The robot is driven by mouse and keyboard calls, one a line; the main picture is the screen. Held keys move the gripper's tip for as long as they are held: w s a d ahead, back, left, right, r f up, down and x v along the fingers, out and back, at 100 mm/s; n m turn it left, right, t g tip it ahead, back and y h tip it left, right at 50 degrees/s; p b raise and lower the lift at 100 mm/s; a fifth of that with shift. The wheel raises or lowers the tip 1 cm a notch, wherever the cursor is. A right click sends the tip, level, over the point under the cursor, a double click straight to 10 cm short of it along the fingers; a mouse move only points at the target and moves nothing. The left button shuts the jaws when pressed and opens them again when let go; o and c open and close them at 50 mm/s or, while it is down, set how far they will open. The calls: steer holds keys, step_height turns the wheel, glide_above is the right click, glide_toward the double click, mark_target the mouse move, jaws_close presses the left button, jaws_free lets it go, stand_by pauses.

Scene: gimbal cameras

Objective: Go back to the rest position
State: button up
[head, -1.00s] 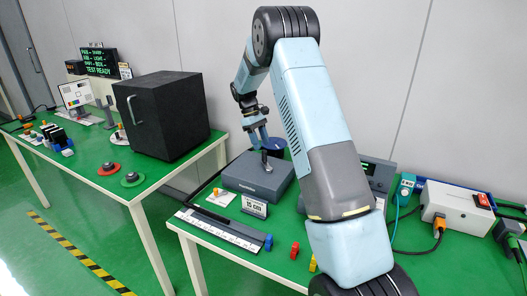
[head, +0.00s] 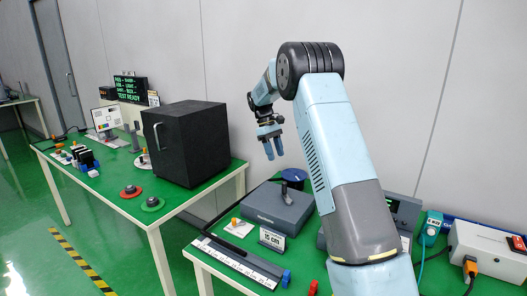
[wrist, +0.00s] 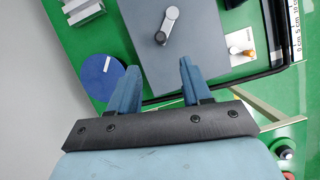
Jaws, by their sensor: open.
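My gripper (head: 273,150) is open and empty. In the head view it hangs in the air above and behind the grey box (head: 278,204) on the near green table (head: 222,262). In the wrist view its two blue fingers (wrist: 157,95) stand apart with nothing between them. Beyond them lie the grey box (wrist: 185,65) with its small lever (wrist: 167,25) and a round blue disc (wrist: 102,78). My gripper touches none of them. My arm is raised and bent, and it hides part of the near table.
A black cabinet (head: 185,142) stands on the left table, beside red and green round buttons. A "15 cm" sign (head: 272,239), a ruler (head: 238,262) and a white power box (head: 490,250) are on the near table. The air around my gripper is clear.

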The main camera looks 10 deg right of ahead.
steer(key=s+r+m+t+y, duration=0.1)
steer(key=s+r+m+t, duration=0.25)
steer(key=s+r, duration=1.55)
steer(key=s+a+f+m+t, duration=0.1)
steer(key=s+f+t, duration=0.1)
steer(key=s, duration=1.2)
steer(key=s+a+f+m+t+y, duration=0.1)
steer(key=s+f+m+t, duration=0.1)
steer(key=s, duration=1.2)
steer(key=shift+f+t+y, duration=0.3)
steer(key=shift+t, duration=0.55)
steer(key=shift+m, duration=0.25)
steer(key=shift+c, duration=0.5)
